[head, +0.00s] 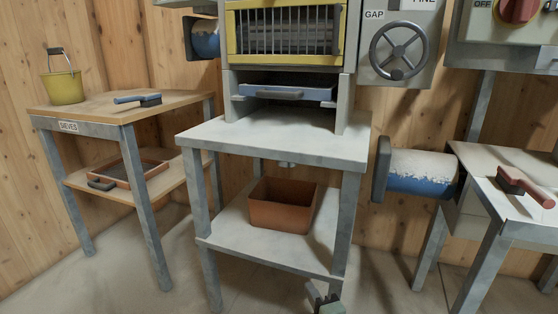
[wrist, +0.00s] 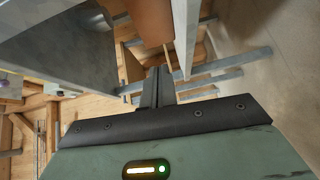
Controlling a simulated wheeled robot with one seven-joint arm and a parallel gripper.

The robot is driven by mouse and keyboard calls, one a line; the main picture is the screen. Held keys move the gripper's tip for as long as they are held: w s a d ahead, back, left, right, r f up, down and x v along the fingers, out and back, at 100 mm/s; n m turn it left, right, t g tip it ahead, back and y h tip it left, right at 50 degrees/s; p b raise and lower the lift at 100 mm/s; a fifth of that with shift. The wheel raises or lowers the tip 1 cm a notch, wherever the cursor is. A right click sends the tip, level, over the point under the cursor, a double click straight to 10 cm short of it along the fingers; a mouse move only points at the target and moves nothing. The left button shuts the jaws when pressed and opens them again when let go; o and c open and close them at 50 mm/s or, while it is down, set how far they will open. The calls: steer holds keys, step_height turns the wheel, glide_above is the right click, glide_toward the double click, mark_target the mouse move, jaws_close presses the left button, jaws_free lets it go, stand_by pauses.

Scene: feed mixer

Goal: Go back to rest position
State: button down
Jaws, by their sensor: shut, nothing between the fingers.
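My gripper (head: 323,299) shows at the bottom edge of the head view, low in front of the right front leg of the middle stand. In the wrist view my gripper (wrist: 158,75) has its two dark fingers together and nothing between them. A brown bin (head: 283,204) sits on the lower shelf (head: 225,232) of the stand, behind and above my gripper. Most of my arm is out of the head view.
The stand's top (head: 200,140) carries the machine with a blue drawer (head: 288,92). A side table (head: 75,107) with a yellow bucket (head: 64,88) stands left. A blue roller (head: 420,170) and a table with a red-handled brush (head: 524,186) are right. The front floor is clear.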

steer(key=s+d+f+m+g+h, duration=0.35)
steer(key=m+g+h, duration=0.25)
steer(key=m, duration=0.3)
steer(key=s+a+r+m+g+y, duration=0.2)
steer(key=s+a+r+m+g, duration=0.25)
steer(key=s+g, duration=0.2)
steer(key=s+d+r+g, duration=0.2)
steer(key=s+d+r, duration=0.2)
steer(key=s+r, duration=0.5)
steer(key=s+d+r+g, duration=0.2)
steer(key=s+d+r, duration=0.3)
steer(key=r, duration=0.6)
step_height(320, 180, up, 35)
steer(key=s+a+p, duration=0.1)
steer(key=p, duration=3.4)
steer(key=shift+s+a+h, duration=0.2)
steer(key=shift+a+h, duration=0.15)
steer(key=shift+h, duration=0.05)
